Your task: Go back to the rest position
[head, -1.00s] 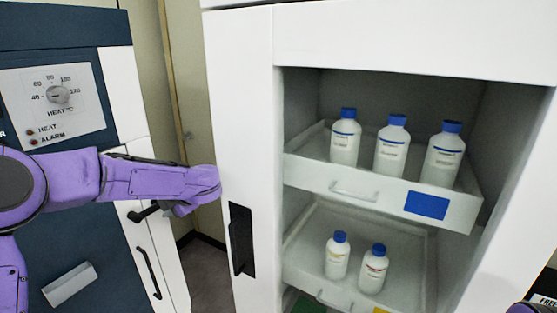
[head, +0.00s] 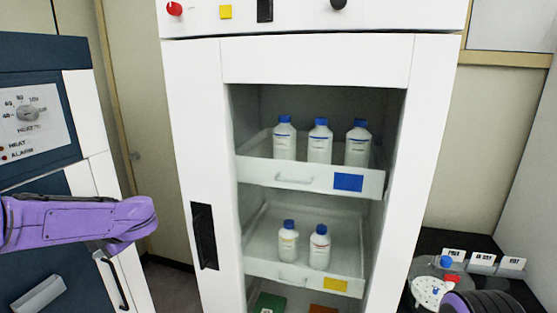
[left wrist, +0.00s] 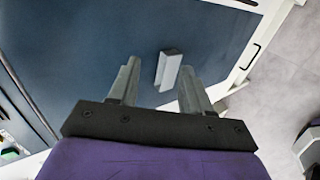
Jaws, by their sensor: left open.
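My left arm reaches in from the left in the head view, in front of the dark blue cabinet (head: 62,275). Its gripper fingers are hidden there. In the left wrist view my left gripper (left wrist: 158,80) is open and empty, with the blue cabinet door and its pale handle (left wrist: 169,70) beyond the fingers. My right gripper is not seen; only a dark purple-edged part of my right arm shows at the bottom right of the head view.
A white freeze dryer (head: 200,130) stands open in the middle. Its upper drawer (head: 275,175) holds three blue-capped bottles, its lower drawer (head: 262,268) two. A dark counter (head: 440,243) at right carries a white round device (head: 430,291) and small labelled cards (head: 482,262).

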